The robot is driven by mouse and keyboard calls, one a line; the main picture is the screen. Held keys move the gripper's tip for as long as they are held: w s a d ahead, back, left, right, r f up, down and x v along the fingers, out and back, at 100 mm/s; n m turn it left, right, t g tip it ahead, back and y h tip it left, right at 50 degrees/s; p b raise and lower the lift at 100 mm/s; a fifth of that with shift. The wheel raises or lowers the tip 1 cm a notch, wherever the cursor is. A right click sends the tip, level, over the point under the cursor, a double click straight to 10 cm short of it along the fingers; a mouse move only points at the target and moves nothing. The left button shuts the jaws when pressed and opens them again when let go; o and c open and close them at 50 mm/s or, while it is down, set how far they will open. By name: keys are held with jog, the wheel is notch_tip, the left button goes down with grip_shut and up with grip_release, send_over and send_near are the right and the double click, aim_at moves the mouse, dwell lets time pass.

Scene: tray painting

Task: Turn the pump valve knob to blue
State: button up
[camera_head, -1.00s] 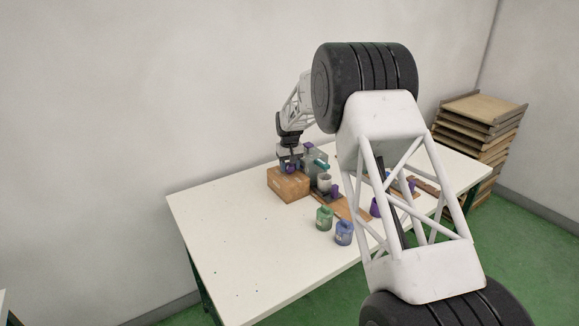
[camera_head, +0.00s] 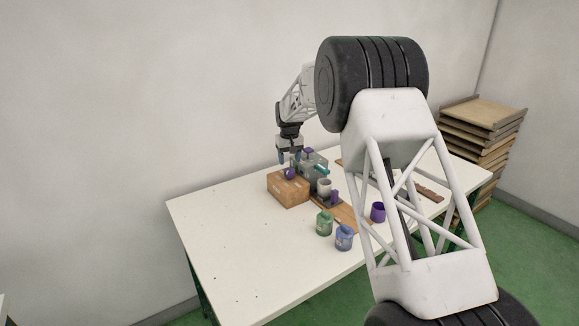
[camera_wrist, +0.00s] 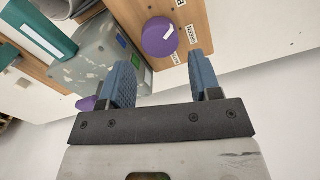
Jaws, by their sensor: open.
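A round purple knob (camera_head: 290,173) sits on the wooden box (camera_head: 288,192) near the back of the table. In the wrist view the knob (camera_wrist: 160,38) has a small white mark, and small printed labels lie beside it. One label reads GREEN (camera_wrist: 191,35); another, cut off at the top edge, begins with B (camera_wrist: 180,3). My gripper (camera_head: 290,158) is open just above the knob. In the wrist view its blue fingers stand apart (camera_wrist: 161,60), with the knob showing beyond and between their tips. I see no contact with the knob.
A grey machine (camera_head: 316,163) with a teal handle (camera_head: 321,169) stands beside the box. A white cup (camera_head: 324,185), green jar (camera_head: 324,224), blue jar (camera_head: 343,236) and purple cup (camera_head: 378,212) are nearby. The table's left side (camera_head: 225,235) is clear.

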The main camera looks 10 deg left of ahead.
aim_at(291, 170)
jog(key=shift+r, duration=1.1)
jog(key=shift+s+d+r, duration=0.2)
jog(key=shift+d+r, duration=0.15)
jog(key=s+d+r+m+t, duration=0.1)
jog(key=s+d+r+m, duration=0.1)
jog(key=s+d+r, duration=0.9)
jog(key=s+d+r+m, duration=0.1)
jog(key=s+d+r, duration=0.7)
jog(key=s+d, duration=0.65)
jog(key=s+d+m+t, duration=0.1)
jog(key=s+d, duration=0.4)
jog(key=s, duration=0.6)
jog(key=s+d+m, duration=0.1)
jog(key=s+d, duration=0.3)
jog(key=s, duration=0.6)
jog(key=s+d+f, duration=0.2)
jog(key=s+f, duration=0.1)
jog(key=s, duration=0.6)
jog(key=s+d+f+m, duration=0.1)
jog(key=s+d+f, duration=0.1)
jog(key=s, duration=0.7)
jog(key=shift+s+d+f+t, duration=0.3)
jog(key=shift+d+f, duration=0.1)
jog(key=shift+f, duration=0.15)
